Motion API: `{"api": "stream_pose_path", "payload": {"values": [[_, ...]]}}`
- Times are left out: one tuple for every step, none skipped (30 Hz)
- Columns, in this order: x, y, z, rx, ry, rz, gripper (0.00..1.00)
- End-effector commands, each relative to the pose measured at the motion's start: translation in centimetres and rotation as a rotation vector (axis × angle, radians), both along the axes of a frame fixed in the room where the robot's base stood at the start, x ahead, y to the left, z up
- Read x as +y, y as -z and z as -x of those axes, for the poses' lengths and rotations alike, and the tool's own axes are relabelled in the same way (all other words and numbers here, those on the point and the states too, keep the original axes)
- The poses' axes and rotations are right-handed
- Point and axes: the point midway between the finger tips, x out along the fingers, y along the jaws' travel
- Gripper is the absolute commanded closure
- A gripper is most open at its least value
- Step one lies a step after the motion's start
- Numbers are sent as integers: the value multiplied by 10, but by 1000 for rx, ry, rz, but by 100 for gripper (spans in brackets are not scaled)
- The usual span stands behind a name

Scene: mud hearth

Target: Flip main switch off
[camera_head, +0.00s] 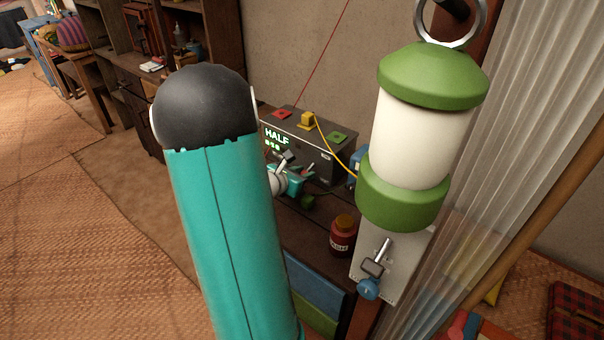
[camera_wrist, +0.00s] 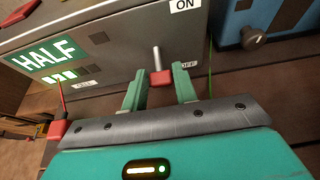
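The grey switch box (camera_wrist: 125,50) fills the upper part of the wrist view, with a HALF display, an ON label above and an OFF label below. The main switch, a metal lever with a red tip (camera_wrist: 160,78), sticks out beside the OFF label. My gripper (camera_wrist: 159,82) has its two teal fingers spread, one on each side of the red tip. I cannot tell whether either finger touches it. In the head view the box (camera_head: 322,159) stands on a dark bench, and my arm partly covers my gripper (camera_head: 298,174).
A blue unit with a knob (camera_wrist: 254,38) stands right of the box. A red clip (camera_wrist: 58,128) is at the left. In the head view a red jar (camera_head: 343,238) stands on the bench, and a green-and-white lantern (camera_head: 418,140) hangs close on the right.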

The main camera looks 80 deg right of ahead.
Motion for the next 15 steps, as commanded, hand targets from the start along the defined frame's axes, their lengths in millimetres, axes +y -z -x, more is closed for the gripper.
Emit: {"api": "stream_pose_path", "payload": {"values": [[0,0,0,0,0,0,82],[0,0,0,0,0,0,88],[0,0,0,0,0,0,96],[0,0,0,0,0,0,98],[0,0,0,0,0,0,98],[0,0,0,1,0,1,98],[0,1,0,3,0,4,98],[0,2,0,6,-1,9,98],[1,3,-1,14,-1,20,98],[1,4,-1,20,0,32,98],[1,5,-1,27,-2,46,98],[1,7,-1,36,-2,67,97],[1,8,-1,42,-2,81,97],[1,8,0,49,-2,96,97],[0,9,-1,54,-2,111,97]]}}
